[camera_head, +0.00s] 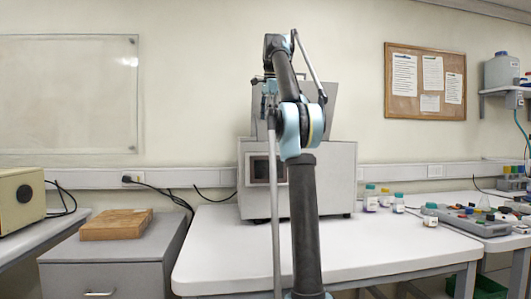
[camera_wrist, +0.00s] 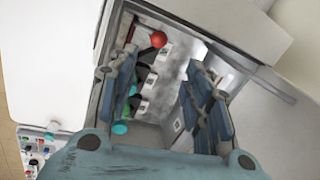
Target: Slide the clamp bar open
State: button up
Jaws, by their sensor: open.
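The grey-white machine (camera_head: 332,180) stands on the white table with its lid (camera_head: 318,105) raised. In the wrist view I look down into its open top, at a grey metal inside. A red ball knob (camera_wrist: 158,39) sits on a dark stem near the far left finger; it may belong to the clamp bar, but I cannot tell the bar clearly. Several small pale blocks and green-teal parts lie below it, partly hidden by the left finger. My gripper (camera_wrist: 166,68) is open and empty over this opening, its blue-padded fingers apart. In the head view my arm hides part of the machine.
The machine's pale panel (camera_wrist: 225,25) and a metal edge border the opening in the wrist view. In the head view, small bottles (camera_head: 385,198) stand right of the machine. A wooden block (camera_head: 117,224) lies on the grey cabinet at left. The white table (camera_head: 385,250) is clear in front.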

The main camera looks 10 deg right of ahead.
jog(key=w+f, duration=0.1)
jog(key=f, duration=0.9)
jog(key=w+f, duration=0.1)
jog(key=f, duration=0.4)
jog(key=shift+w+a, duration=0.3)
jog(key=shift+w, duration=0.05)
jog(key=shift+c, duration=0.3)
